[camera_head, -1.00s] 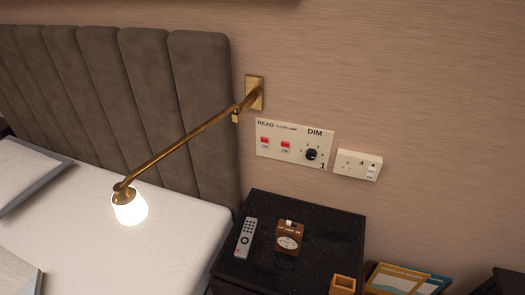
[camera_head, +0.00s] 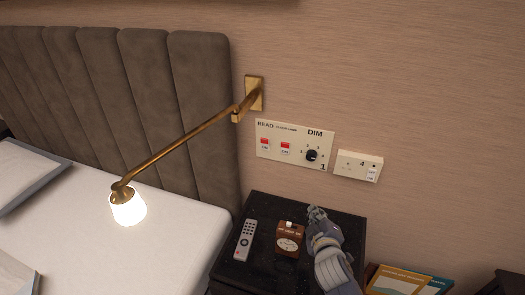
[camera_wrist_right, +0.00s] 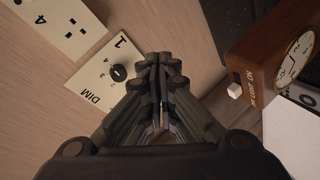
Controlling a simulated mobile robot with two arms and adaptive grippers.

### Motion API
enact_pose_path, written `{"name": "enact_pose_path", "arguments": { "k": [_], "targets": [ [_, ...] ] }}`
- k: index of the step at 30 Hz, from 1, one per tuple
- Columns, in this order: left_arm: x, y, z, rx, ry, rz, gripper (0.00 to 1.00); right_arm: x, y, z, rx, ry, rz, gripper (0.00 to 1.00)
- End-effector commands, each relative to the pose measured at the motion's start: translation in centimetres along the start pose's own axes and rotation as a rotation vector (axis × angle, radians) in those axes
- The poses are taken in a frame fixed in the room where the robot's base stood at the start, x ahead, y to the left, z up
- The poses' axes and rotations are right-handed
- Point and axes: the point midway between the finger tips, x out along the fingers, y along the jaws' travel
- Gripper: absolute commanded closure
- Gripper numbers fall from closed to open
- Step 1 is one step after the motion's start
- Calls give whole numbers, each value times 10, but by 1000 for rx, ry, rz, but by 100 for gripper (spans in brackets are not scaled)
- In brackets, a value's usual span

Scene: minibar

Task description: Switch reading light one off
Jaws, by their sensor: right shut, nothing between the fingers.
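The brass reading lamp (camera_head: 128,207) glows on its wall arm above the bed's edge. The dial also shows in the wrist view (camera_wrist_right: 118,72), where the switches are hidden. My right gripper (camera_head: 317,212) is shut and empty above the nightstand, below the panel and right of the clock. Its fingertips (camera_wrist_right: 160,60) appear beside the dial in the wrist view, apparently apart from the panel. My left gripper is not in view.
A brown clock (camera_head: 289,240) with a white button stands on the black nightstand (camera_head: 262,207), with a remote (camera_head: 245,240) to its left. A socket plate (camera_head: 358,166) marked 4 is right of the panel. Books (camera_head: 405,280) are at lower right.

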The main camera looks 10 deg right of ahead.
Motion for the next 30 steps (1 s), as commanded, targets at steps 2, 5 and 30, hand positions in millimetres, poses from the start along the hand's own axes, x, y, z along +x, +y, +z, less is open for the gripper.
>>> {"name": "enact_pose_path", "arguments": {
  "k": [2, 5, 30],
  "targets": [
    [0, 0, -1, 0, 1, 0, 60, 26, 11, -27, -130, 102, 79, 100],
    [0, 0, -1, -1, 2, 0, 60, 50, 18, -64, -313, 243, 168, 100],
    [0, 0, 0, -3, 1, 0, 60, 70, -9, -155, -714, 603, 302, 100]
  ]
}}
